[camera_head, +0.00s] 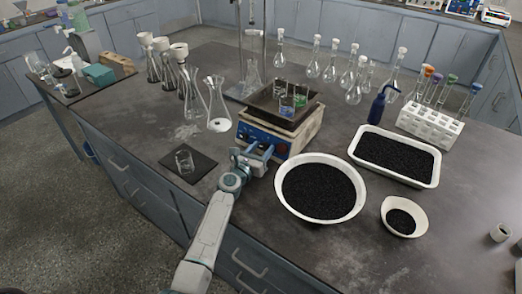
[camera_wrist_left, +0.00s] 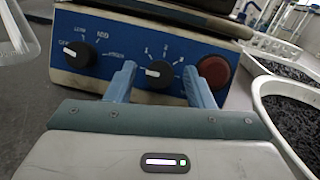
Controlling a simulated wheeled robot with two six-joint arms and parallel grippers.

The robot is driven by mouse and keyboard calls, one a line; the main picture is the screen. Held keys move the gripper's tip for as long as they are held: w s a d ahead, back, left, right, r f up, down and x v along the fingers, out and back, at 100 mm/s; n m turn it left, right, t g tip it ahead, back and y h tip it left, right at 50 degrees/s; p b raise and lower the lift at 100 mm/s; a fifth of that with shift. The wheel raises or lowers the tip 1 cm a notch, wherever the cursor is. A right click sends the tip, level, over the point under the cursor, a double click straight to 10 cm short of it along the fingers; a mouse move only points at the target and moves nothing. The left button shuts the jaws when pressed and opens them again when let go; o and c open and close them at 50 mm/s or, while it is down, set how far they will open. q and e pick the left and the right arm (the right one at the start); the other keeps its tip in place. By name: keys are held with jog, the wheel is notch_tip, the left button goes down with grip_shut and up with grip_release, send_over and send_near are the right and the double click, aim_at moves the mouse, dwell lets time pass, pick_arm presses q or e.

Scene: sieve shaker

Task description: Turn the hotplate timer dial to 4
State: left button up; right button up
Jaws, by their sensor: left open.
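The hotplate (camera_head: 287,141) stands on the dark bench with its blue control panel facing my left gripper (camera_head: 257,153). In the left wrist view, the timer dial (camera_wrist_left: 160,73) is a black knob with a white mark pointing left and small numerals around its upper side. My left gripper (camera_wrist_left: 159,69) is open, with one blue finger on each side of this dial; I cannot tell if they touch it. Another black dial (camera_wrist_left: 79,54), marked OFF, LOW, MID and HIGH, is to the left. A red round knob (camera_wrist_left: 214,72) is close to the right finger. My right gripper is not in view.
Small beakers (camera_head: 288,103) stand on the hotplate's top. A white bowl of black grains (camera_head: 283,212) sits close at right, and a white tray (camera_head: 435,180) beyond it. A beaker on a dark mat (camera_head: 173,173) is at left. Flasks (camera_head: 219,122) stand behind.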

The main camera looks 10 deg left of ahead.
pick_arm(q)
jog(key=c, duration=1)
